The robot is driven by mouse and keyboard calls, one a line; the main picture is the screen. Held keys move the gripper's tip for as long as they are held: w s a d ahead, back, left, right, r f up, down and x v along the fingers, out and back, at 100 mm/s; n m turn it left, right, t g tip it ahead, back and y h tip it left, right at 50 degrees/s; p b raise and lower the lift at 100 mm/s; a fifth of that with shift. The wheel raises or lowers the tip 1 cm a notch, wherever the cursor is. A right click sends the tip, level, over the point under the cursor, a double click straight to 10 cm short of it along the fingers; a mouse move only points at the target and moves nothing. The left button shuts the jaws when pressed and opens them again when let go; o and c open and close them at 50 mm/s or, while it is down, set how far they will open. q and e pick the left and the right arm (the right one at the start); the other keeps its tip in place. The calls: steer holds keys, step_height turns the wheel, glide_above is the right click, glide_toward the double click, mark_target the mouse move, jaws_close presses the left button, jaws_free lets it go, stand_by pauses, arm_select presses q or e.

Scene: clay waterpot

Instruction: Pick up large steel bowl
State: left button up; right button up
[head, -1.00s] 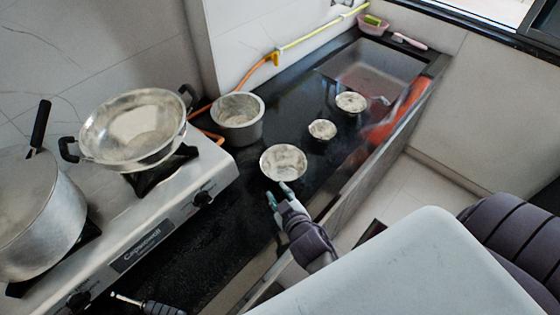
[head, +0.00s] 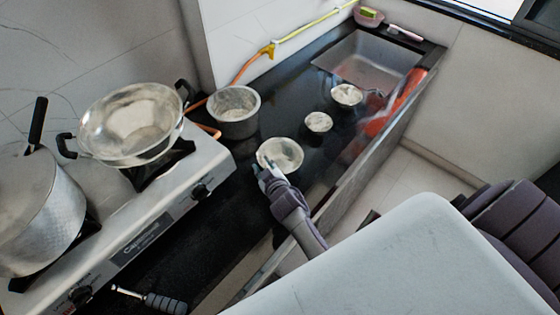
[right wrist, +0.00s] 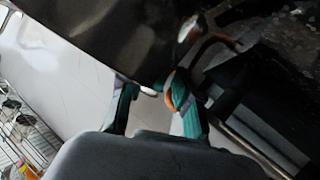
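The large steel bowl (head: 284,152) is the biggest of three shiny bowls in a row on the black counter, upright, with its inside showing in the head view. My right gripper (head: 264,168) is at its near left rim, with the fingertips overlapping the rim in the picture. I cannot tell whether they touch it. In the right wrist view the two fingers of my right gripper (right wrist: 152,86) stand apart with a gap between them. The bowl cannot be made out clearly there. My left gripper is not in view.
Two smaller bowls (head: 318,122) (head: 346,95) stand farther along, before the sink (head: 368,62). A steel pot (head: 234,120) stands just behind left. The stove (head: 190,205) carries a wide pan (head: 130,122) and a tall pot (head: 38,215). A dark-handled tool (head: 160,302) lies in front.

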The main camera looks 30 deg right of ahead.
steer(key=shift+s, duration=0.1)
jaws_close()
steer(key=shift+r, duration=0.1)
